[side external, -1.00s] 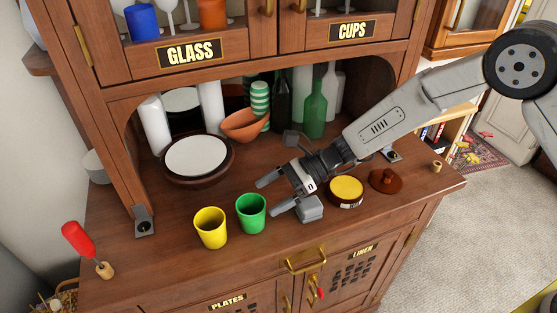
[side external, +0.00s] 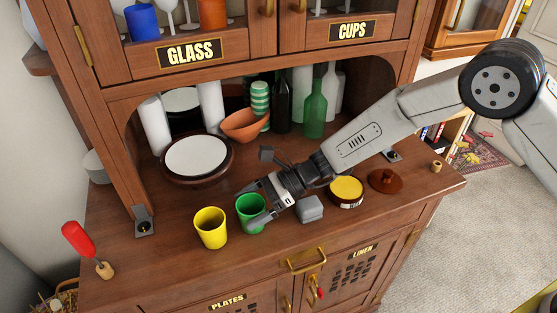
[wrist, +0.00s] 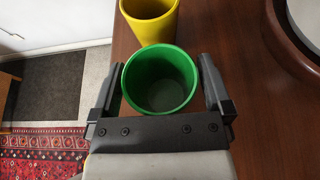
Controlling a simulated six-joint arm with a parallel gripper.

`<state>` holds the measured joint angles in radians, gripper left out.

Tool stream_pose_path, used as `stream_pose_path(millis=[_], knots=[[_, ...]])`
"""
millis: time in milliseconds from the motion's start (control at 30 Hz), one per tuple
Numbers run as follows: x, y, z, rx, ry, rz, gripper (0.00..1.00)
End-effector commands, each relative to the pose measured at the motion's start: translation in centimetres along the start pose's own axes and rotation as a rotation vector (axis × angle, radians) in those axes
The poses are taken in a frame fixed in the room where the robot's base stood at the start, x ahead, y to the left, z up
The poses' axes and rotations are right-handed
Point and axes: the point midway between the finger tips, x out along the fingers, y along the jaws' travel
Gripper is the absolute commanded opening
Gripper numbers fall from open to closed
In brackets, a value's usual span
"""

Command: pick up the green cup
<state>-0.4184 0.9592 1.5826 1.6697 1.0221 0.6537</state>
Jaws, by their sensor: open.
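The green cup (side external: 248,212) stands upright on the wooden counter, just right of the yellow cup (side external: 210,228). My gripper (side external: 252,206) is open, with one finger on each side of the green cup. In the wrist view the green cup (wrist: 160,80) sits between my two fingers (wrist: 158,88), and its open top shows it empty. The yellow cup (wrist: 150,22) stands just beyond it. In the side view my near finger hides part of the green cup's lower right side.
A grey block (side external: 309,209) lies close to my gripper. A yellow-topped tin (side external: 346,190) and a brown lid (side external: 387,180) are to the right. A dark-rimmed plate (side external: 197,158), an orange bowl (side external: 243,125) and bottles (side external: 314,115) stand behind.

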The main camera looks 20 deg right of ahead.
Motion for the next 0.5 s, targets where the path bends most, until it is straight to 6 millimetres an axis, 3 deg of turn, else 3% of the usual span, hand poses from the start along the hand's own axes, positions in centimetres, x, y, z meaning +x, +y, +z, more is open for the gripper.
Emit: stream_pose_path(millis=[167, 267, 433, 500], knots=[[-0.03, 0.0, -0.01, 0.0, 0.0, 0.0, 1.0], [-0.03, 0.0, -0.01, 0.0, 0.0, 0.0, 0.75], [-0.04, 0.0, -0.01, 0.0, 0.0, 0.0, 0.21], [-0.04, -0.02, 0.02, 0.0, 0.0, 0.0, 0.15]])
